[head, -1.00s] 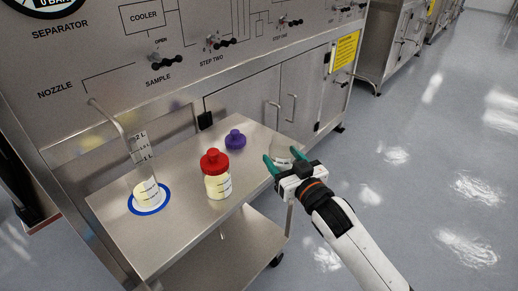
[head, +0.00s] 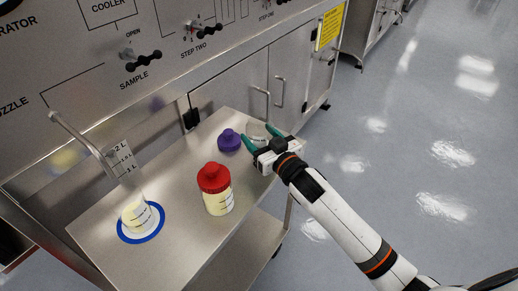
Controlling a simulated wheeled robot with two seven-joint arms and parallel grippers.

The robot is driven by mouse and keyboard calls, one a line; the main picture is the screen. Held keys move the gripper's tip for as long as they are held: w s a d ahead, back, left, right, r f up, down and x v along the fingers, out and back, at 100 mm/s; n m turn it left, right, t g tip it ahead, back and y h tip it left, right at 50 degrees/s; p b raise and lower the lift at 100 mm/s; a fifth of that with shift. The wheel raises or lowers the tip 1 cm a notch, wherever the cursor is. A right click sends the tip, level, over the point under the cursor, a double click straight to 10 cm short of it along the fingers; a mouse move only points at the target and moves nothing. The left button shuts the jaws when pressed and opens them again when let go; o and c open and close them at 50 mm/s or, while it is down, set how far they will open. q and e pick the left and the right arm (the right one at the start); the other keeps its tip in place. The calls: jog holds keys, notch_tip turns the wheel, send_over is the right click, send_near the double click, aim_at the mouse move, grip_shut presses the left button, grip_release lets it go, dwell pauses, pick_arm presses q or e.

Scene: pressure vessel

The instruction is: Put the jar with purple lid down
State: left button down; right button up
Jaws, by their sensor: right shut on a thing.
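A jar with a red lid (head: 217,190) and pale yellow contents stands upright near the table's middle. My left gripper is not in view.
The steel table (head: 185,222) stands against the machine panel. A jar with pale yellow contents (head: 136,216) stands in a blue ring (head: 160,232) under a bent nozzle (head: 80,135) at the left. Bare tabletop lies between the jars and behind the red-lidded one.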

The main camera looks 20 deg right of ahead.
jog(key=shift+w+f+b, duration=0.1)
jog(key=shift+f+b, duration=0.2)
jog(key=shift+f, duration=1.8)
jog(key=shift+f, duration=0.1)
jog(key=o, duration=1)
jog(key=shift+o, duration=0.2)
jog(key=shift+s, duration=0.2)
jog(key=v, duration=1.1)
jog(key=shift+s, duration=0.3)
jog(key=shift+d, duration=0.15)
